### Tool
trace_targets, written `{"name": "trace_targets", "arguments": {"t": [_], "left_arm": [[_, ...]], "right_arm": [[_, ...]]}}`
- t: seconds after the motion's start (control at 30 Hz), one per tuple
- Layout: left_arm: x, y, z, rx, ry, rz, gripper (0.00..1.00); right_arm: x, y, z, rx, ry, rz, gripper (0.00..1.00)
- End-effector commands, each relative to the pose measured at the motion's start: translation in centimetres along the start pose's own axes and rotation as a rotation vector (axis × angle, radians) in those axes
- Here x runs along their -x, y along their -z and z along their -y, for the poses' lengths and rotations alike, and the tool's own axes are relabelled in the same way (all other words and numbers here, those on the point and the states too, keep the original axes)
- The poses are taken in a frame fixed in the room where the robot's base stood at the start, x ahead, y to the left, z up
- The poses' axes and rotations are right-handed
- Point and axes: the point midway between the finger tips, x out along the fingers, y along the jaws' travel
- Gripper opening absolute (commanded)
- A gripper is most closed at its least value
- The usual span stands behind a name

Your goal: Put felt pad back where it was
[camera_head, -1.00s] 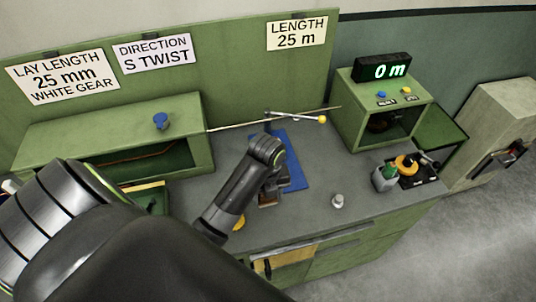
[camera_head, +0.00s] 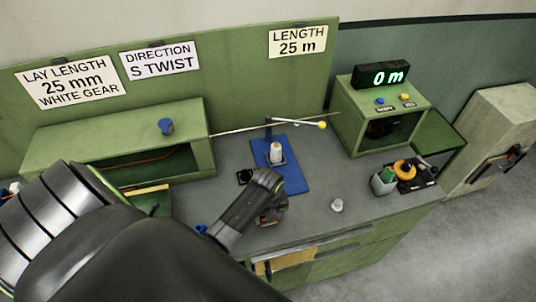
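My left arm comes in from the lower left. Its gripper (camera_head: 270,218) points down over the grey bench top, just in front of the blue stand (camera_head: 295,181). The wrist hides the fingertips, so I cannot tell whether they are open or shut. A small brown patch shows at the gripper; I cannot tell whether it is the felt pad or something else. A pale spool-like piece (camera_head: 277,153) stands upright on the blue stand. A small black square piece (camera_head: 244,176) lies left of the stand. I cannot identify the felt pad with certainty. My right gripper is not in view.
A thin rod with a yellow knob (camera_head: 322,125) crosses above the stand. The green counter box (camera_head: 380,105) reads 0 m. A small grey knob-like piece (camera_head: 337,205) stands at right front. A grey cup (camera_head: 382,182) and black tray (camera_head: 418,184) are farther right.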

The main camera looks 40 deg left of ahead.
Motion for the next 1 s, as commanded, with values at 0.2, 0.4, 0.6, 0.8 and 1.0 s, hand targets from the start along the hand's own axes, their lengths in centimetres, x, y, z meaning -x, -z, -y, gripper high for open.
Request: {"name": "trace_targets", "arguments": {"t": [0.2, 0.4, 0.6, 0.8, 1.0], "left_arm": [[-0.3, 0.0, 0.0, 0.000, 0.000, -0.001, 0.29], [-0.2, 0.0, 0.0, 0.000, 0.000, -0.001, 0.72], [-0.2, 0.0, 0.0, 0.000, 0.000, -0.001, 0.72], [0.5, 0.0, 0.1, 0.000, 0.002, 0.001, 0.72], [3.2, -0.1, 0.1, 0.000, 0.005, 0.003, 0.72]], "right_arm": [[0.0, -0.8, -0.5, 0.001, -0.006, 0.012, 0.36], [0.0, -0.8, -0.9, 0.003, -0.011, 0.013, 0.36], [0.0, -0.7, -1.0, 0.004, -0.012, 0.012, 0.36], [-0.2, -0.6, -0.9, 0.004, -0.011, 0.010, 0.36], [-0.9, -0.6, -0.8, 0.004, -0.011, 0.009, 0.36]]}}
